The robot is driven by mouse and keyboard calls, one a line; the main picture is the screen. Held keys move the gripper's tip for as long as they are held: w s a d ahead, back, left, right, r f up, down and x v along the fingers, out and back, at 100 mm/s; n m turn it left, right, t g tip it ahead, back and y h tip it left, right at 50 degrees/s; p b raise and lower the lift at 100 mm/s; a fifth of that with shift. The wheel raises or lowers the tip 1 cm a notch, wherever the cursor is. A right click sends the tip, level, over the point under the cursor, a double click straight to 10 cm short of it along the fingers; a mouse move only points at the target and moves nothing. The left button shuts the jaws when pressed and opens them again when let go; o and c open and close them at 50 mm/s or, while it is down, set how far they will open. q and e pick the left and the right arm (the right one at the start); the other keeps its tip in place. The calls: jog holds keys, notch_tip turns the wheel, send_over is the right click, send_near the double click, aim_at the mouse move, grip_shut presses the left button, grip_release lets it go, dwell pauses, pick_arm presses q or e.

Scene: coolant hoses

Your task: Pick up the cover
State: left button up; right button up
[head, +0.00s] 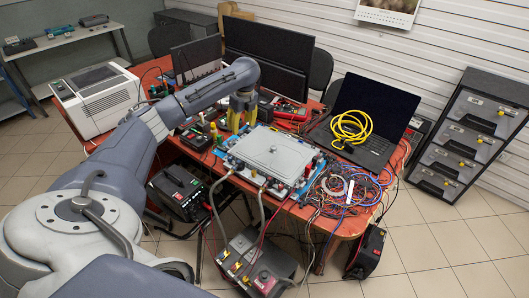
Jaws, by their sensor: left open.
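The cover (277,146) looks like a flat, light grey rectangular plate with a small knob or handle near its middle. It lies on top of a low unit (238,163) with fittings along its sides, on the table. My left gripper (241,124) points down above the table, at the back left edge of the cover in this view. It is open, with nothing visible between its fingers. I cannot tell how far it is from the cover. My right gripper is not in view.
Right of the cover, a tangle of coloured wires (345,190) covers the red table. A laptop (375,115) with a coiled yellow cable (351,128) stands behind. Monitors (268,55) rise at the back. Hoses run from the front to a box (255,262) below.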

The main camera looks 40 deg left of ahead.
pick_arm(q)
jog(key=w+d+r+m, duration=0.4)
jog(key=r, duration=0.1)
jog(key=m+h, duration=0.1)
jog(key=m, duration=0.3)
send_near(273, 147)
notch_tip(273, 147, down, 4)
jog(key=shift+t, duration=0.4)
jog(key=shift+w+a+f, duration=0.1)
jog(key=shift+a+f, duration=0.05)
jog(key=shift+f, duration=0.9)
jog(key=shift+w+a+f, duration=0.1)
jog(key=shift+f, duration=0.95)
jog(key=shift+w+a+f, duration=0.1)
jog(key=shift+a+f, duration=0.05)
jog(key=shift+f, duration=0.95)
jog(key=shift+c, duration=0.3)
grip_shut()
